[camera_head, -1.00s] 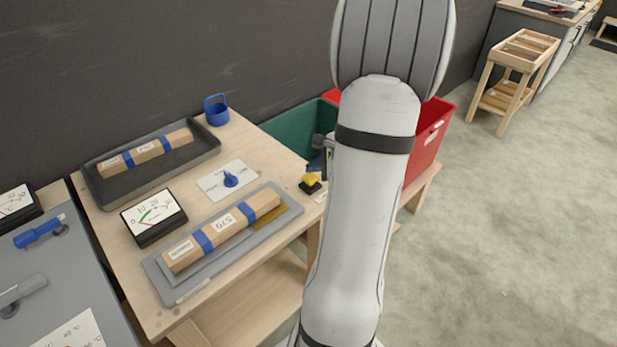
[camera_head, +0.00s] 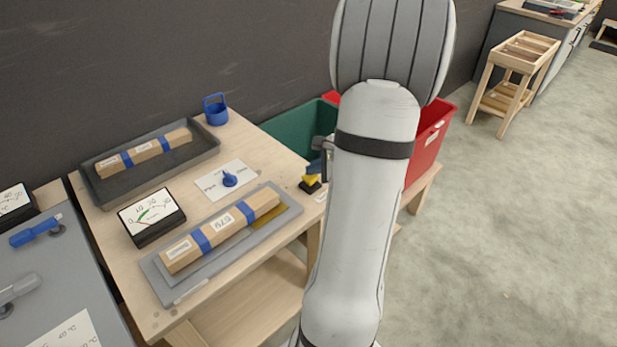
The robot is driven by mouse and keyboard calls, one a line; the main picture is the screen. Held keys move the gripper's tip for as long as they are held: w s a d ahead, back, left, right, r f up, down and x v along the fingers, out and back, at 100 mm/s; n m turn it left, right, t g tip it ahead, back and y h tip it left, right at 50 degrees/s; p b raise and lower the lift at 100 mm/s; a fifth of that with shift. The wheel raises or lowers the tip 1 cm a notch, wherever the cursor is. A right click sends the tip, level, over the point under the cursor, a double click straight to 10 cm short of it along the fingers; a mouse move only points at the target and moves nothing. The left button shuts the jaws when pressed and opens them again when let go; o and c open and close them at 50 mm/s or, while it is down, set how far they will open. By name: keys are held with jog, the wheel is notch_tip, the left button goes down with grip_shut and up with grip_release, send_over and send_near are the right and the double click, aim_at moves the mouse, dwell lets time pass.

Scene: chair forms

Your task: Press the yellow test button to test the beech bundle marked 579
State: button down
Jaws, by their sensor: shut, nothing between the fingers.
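The beech bundle (camera_head: 222,229), a wooden bar with blue bands and a label that reads 579, lies on a grey plate (camera_head: 168,285) on the wooden table. The yellow test button (camera_head: 311,181) sits on a small black base at the table's right edge, right of the plate. My gripper (camera_head: 319,168) is shut and empty, pointing down right at the top of the button. It partly covers the button, and I cannot tell if the button is pushed in. My arm hides most of the gripper. A dial meter (camera_head: 152,216) stands left of the plate.
A blue knob (camera_head: 230,179) on a white card sits behind the plate. A dark tray (camera_head: 206,152) holds another banded bundle (camera_head: 144,151). Green (camera_head: 290,127) and red (camera_head: 428,140) bins stand beyond my arm.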

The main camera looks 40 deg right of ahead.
aim_at(314, 177)
jog(key=shift+f+b, duration=0.85)
dwell(0.6)
jog(key=shift+r, duration=0.2)
jog(key=shift+r+p, duration=1)
jog(key=shift+r, duration=0.2)
jog(key=shift+r, duration=0.1)
notch_tip(314, 177, up, 5)
jog(key=p, duration=0.3)
jog(key=shift+p, duration=0.35)
